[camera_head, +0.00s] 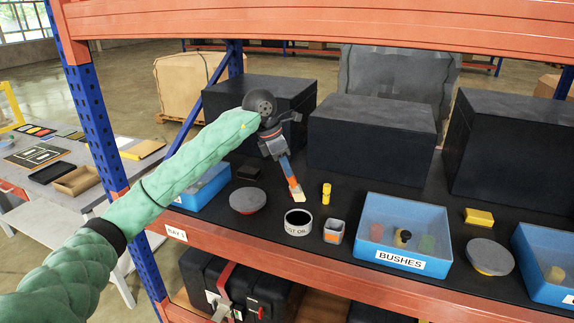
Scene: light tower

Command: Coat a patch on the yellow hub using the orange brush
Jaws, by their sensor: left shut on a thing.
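My left arm reaches in from the left, and its gripper (278,151) is shut on the brush (292,182). The brush has an orange part below a blue part and a pale tip, and it points down and slightly right. Its tip is above and behind the open tin (298,224); I cannot tell whether it touches the shelf. A small yellow cylinder (326,194), likely the yellow hub, stands upright just right of the tip, apart from it. The tin is lettered "T OIL", its first part hidden, and is dark inside. My right gripper is out of view.
Round grey-topped pieces (248,201) (489,257), a small grey-orange cup (334,231), a yellow block (479,217) and a blue "BUSHES" bin (402,266) stand on the dark shelf. Large black boxes (371,134) stand behind. Orange beams (320,20) run above and below.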

